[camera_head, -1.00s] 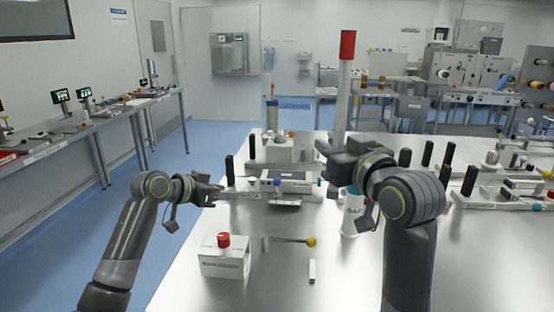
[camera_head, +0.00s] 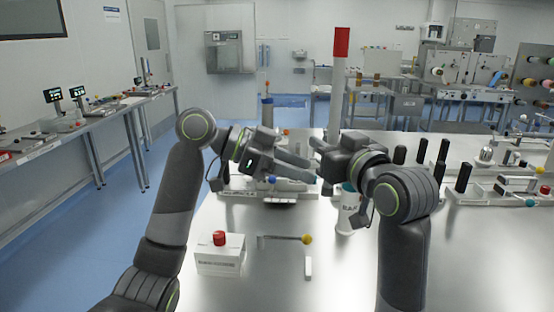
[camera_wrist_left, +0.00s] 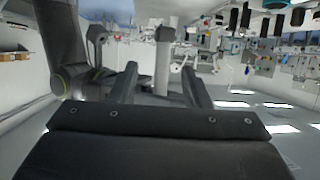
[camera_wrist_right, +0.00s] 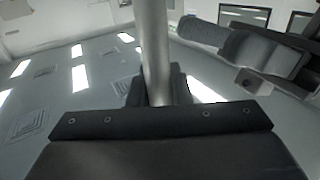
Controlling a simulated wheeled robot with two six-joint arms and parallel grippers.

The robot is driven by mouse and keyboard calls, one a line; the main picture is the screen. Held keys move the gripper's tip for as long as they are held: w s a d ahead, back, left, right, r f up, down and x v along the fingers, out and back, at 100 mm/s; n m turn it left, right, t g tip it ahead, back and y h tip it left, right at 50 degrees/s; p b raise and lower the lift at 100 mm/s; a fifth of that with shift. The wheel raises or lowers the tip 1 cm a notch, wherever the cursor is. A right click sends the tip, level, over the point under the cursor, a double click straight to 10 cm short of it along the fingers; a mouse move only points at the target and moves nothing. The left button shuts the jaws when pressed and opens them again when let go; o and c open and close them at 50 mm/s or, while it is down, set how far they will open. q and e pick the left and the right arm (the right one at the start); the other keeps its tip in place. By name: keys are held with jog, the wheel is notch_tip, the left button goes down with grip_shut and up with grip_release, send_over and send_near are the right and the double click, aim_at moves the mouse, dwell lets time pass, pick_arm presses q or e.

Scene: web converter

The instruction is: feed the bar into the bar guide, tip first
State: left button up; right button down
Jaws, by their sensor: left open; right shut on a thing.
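The bar (camera_head: 337,100) is a long pale rod, upright, with its red end (camera_head: 341,42) at the top. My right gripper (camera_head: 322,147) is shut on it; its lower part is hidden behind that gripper. The bar also shows between the fingers in the right wrist view (camera_wrist_right: 153,50). My left gripper (camera_head: 310,172) is open and empty, just left of the right gripper. In the left wrist view the bar (camera_wrist_left: 162,62) stands beyond and between the open fingers, apart from them. I cannot tell for sure which fixture is the bar guide.
A white cylinder (camera_head: 348,212) with partly hidden lettering stands under my right gripper. A low fixture (camera_head: 240,190) lies behind my left gripper. A white box with a red button (camera_head: 219,252) and a yellow-ended rod (camera_head: 306,239) are in front. More fixtures (camera_head: 500,190) stand at right.

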pick_arm(q)
jog(key=x, duration=0.7)
jog(key=shift+c, duration=0.4)
grip_shut()
pick_arm(e)
jog(key=c, duration=1.3)
grip_release()
jog(key=shift+o, duration=0.2)
jog(key=shift+s, duration=0.15)
